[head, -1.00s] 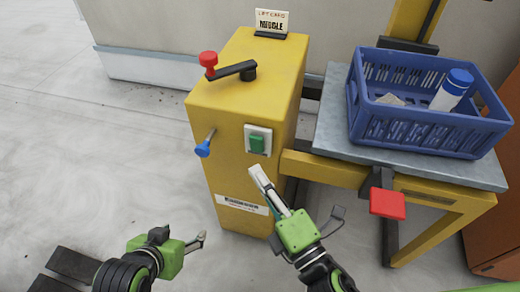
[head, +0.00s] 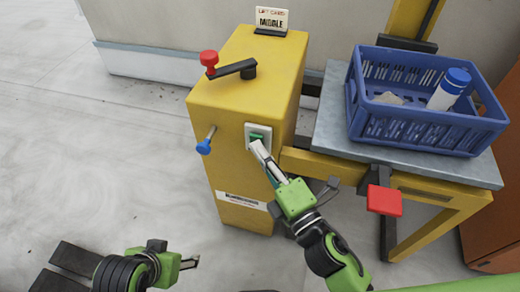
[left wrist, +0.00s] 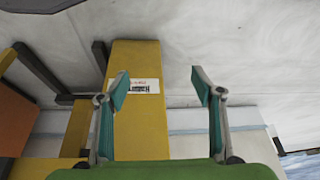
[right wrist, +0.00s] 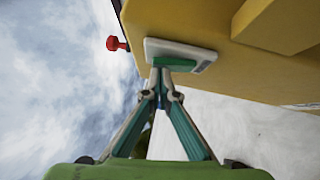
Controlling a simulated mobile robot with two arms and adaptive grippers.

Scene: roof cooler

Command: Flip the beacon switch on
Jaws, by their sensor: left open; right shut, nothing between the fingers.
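The switch, a green rocker in a white plate (head: 258,133), is on the front of the yellow cabinet (head: 236,170). It also shows in the right wrist view as a green rocker (right wrist: 174,62) in its plate. My right gripper (head: 256,147) is shut and empty, its tips at the lower part of the rocker and covering some of it. They look to be touching it, though contact is hard to be sure of. My left gripper (left wrist: 157,85) is open and empty, low at the left in the head view and away from the cabinet.
A red-knobbed crank (head: 230,70) is on the cabinet top and a blue-tipped lever (head: 205,143) on its front. A blue crate (head: 420,136) with a bottle stands on the platform at right. A red pedal (head: 385,200) juts out below it. Floor at left is clear.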

